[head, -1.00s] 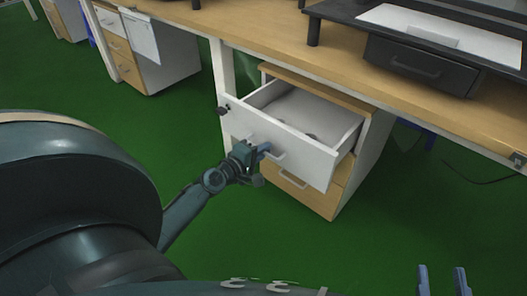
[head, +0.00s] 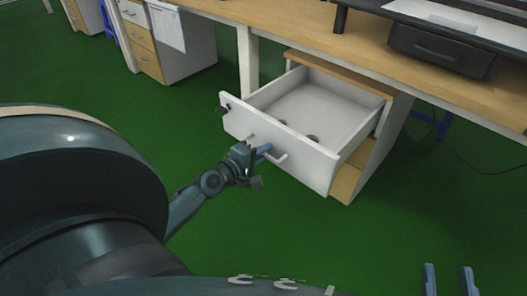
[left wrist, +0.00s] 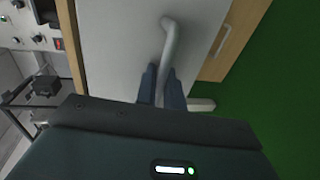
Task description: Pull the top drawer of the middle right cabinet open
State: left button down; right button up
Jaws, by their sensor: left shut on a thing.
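The white top drawer (head: 310,157) of the cabinet (head: 375,150) under the desk is pulled well out, and its inside shows. Its bar handle (head: 275,157) is on the front panel. My left gripper (head: 263,150) is at the handle, shut on it. In the left wrist view the two fingers (left wrist: 161,88) close around the light handle (left wrist: 169,40), in front of the drawer front (left wrist: 120,40). My right gripper (head: 449,280) shows only as two blue fingertips at the bottom right, parted and empty, away from the cabinet.
The wooden desk (head: 290,35) runs above the cabinet, with a black stand and small black drawer (head: 437,50) on it. Another cabinet (head: 145,50) stands at the upper left. The green floor (head: 330,240) before the drawer is clear.

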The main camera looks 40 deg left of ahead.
pick_arm(q)
jog(key=c, duration=1.9)
grip_release()
jog(key=shift+s, duration=0.15)
jog(key=shift+b+v, duration=1.5)
jog(key=shift+v, duration=4.95)
jog(key=shift+r, duration=0.1)
